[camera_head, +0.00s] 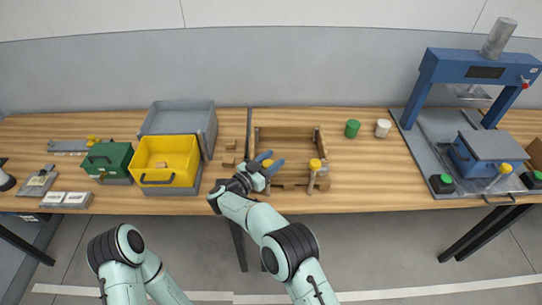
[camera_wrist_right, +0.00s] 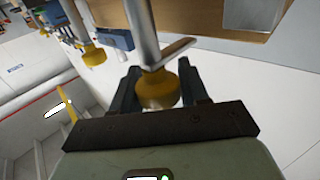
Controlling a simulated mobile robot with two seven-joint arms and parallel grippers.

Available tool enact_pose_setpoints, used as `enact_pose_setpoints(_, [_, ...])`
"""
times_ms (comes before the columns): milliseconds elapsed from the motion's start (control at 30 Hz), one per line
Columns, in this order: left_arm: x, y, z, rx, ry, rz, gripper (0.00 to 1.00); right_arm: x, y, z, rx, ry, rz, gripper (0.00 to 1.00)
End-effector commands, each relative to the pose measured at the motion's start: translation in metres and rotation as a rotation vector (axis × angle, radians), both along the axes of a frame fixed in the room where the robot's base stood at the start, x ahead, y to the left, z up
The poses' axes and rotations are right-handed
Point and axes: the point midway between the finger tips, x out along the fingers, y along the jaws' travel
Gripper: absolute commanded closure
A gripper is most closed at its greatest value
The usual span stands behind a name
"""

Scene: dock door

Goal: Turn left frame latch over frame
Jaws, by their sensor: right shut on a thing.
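The wooden frame (camera_head: 286,132) lies on the workbench, right of the yellow bin. The left frame latch has a yellow knob (camera_head: 267,163) at the frame's front left, partly hidden by my right gripper (camera_head: 272,167). In the right wrist view the yellow knob (camera_wrist_right: 158,92) sits between the dark fingers of my right gripper (camera_wrist_right: 160,88), with a grey post (camera_wrist_right: 141,35) rising from it. My right gripper is shut on this knob. My left gripper is out of view; only my left arm's links show.
A yellow bin (camera_head: 170,176) and a green box (camera_head: 108,157) stand to the left, with a grey crate (camera_head: 178,119) behind. A green cylinder (camera_head: 352,128) and a white cylinder (camera_head: 383,128) stand right of the frame. A blue press (camera_head: 478,66) is farther right. The bench between frame and press is mostly clear.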

Motion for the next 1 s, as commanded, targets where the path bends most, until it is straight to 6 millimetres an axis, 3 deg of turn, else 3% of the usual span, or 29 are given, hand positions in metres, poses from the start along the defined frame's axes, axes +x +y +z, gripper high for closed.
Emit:
enact_pose_setpoints(500, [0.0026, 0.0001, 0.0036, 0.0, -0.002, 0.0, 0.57, 0.0009, -0.0013, 0.0029, 0.0, -0.007, -0.02, 0.86])
enact_pose_setpoints(533, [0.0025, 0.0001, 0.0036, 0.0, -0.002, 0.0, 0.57, 0.0009, -0.0013, 0.0029, 0.0, -0.007, -0.02, 0.49])
enact_pose_setpoints(600, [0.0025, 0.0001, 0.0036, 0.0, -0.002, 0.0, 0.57, 0.0009, -0.0013, 0.0028, 0.0, -0.007, -0.019, 0.35])
enact_pose_setpoints(1000, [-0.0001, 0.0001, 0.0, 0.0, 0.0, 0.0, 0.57, -0.0069, 0.0071, -0.0004, 0.001, -0.001, -0.016, 0.35])
